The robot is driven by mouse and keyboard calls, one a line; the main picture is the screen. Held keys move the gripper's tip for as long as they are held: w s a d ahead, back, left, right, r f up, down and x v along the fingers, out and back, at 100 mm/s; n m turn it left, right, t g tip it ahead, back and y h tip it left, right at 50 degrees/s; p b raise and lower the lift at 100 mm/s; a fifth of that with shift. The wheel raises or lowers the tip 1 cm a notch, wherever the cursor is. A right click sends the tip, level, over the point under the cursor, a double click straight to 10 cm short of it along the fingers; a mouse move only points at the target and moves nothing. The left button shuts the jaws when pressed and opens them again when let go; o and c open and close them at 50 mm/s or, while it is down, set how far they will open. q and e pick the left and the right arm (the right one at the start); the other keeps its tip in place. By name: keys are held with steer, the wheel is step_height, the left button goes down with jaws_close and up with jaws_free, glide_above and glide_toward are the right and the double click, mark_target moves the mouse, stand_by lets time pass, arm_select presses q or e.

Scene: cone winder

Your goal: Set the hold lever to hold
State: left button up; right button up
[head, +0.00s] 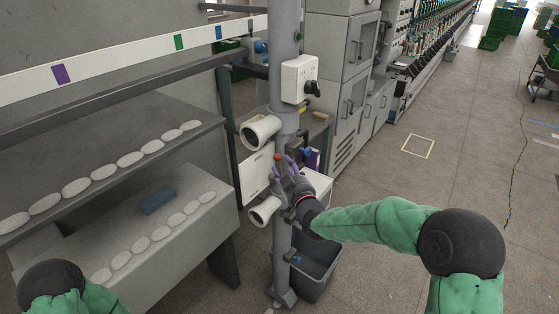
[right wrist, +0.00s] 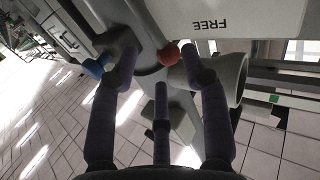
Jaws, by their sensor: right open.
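The hold lever shows as a small red ball knob (head: 278,157) at the grey post in the head view. The knob also shows in the right wrist view (right wrist: 168,54), in front of the open fingers and nearer the right-hand one. The lever's arm is mostly hidden. A pale plate (right wrist: 235,18) beside the knob reads FREE, upside down in the right wrist view. My right gripper (head: 288,168) is open around the knob's area; I cannot tell whether a finger touches it. My left gripper is out of view; only part of my left arm shows at the lower left.
The grey post (head: 284,68) carries a white switch box (head: 298,78) above and white cones (head: 259,131) near the gripper. A grey bin (head: 318,270) stands below. Shelves with white packages (head: 130,159) lie left. Open floor (head: 400,180) is right.

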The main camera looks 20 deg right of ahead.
mark_target(279, 160)
steer(key=shift+w+a, duration=0.2)
steer(key=shift+w, duration=2.6)
steer(key=shift+f, duration=0.1)
jaws_close()
